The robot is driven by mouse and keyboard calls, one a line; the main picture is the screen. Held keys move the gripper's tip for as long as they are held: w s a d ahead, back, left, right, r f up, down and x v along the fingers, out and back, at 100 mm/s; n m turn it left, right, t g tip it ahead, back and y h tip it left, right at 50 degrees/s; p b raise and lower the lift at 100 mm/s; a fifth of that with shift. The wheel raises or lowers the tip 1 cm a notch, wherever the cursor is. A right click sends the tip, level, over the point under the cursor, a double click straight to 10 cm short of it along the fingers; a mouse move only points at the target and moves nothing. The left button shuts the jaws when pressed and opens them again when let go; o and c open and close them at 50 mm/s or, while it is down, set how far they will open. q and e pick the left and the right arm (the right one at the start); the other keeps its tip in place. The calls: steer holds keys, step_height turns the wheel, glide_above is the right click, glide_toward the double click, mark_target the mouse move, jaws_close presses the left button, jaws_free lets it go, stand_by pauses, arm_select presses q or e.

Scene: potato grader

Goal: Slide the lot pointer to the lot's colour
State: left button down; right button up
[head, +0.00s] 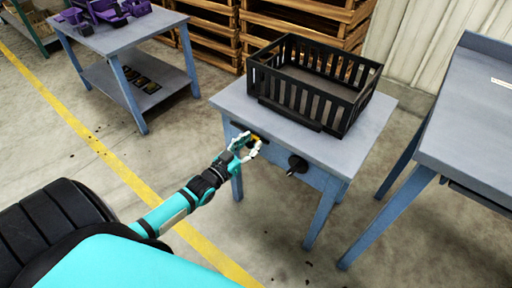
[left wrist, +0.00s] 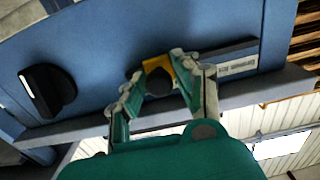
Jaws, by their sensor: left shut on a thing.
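The lot pointer is an orange slider (left wrist: 158,63) with a dark knob, on a black rail (left wrist: 232,50) along the front of the blue table. It also shows as a small orange spot in the head view (head: 259,138). My left gripper (left wrist: 160,82) is shut on the pointer, one finger at each side of the knob. The gripper shows at the table front in the head view (head: 247,149). A pale label (left wrist: 238,65) on the rail, right of the pointer in the wrist view, has print too small to read surely. My right gripper is out of view.
A black rotary knob (left wrist: 47,90) sits on the same front panel, also in the head view (head: 297,165). A black slatted crate (head: 343,118) stands on the table (head: 230,101). Another grey table (head: 470,140) is at right; one with purple bins (head: 88,15) is at left.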

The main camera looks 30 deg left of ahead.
arm_select(q)
steer(key=a, duration=0.3)
steer(key=a+b, duration=0.1)
steer(key=a, duration=0.5)
steer(key=shift+w+f, duration=0.1)
steer(key=shift+w, duration=0.2)
steer(key=shift+w+a, duration=0.1)
steer(key=shift+a, duration=0.4)
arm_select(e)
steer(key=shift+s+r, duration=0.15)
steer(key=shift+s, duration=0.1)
arm_select(q)
steer(key=c, duration=1.1)
jaws_free()
steer(key=shift+a, duration=0.1)
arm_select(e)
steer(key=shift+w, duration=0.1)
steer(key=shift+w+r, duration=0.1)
arm_select(q)
steer(key=shift+s, duration=0.35)
glide_toward(233, 125)
steer(key=s, duration=0.5)
steer(key=shift+s+a, duration=0.15)
steer(key=shift+a, duration=0.15)
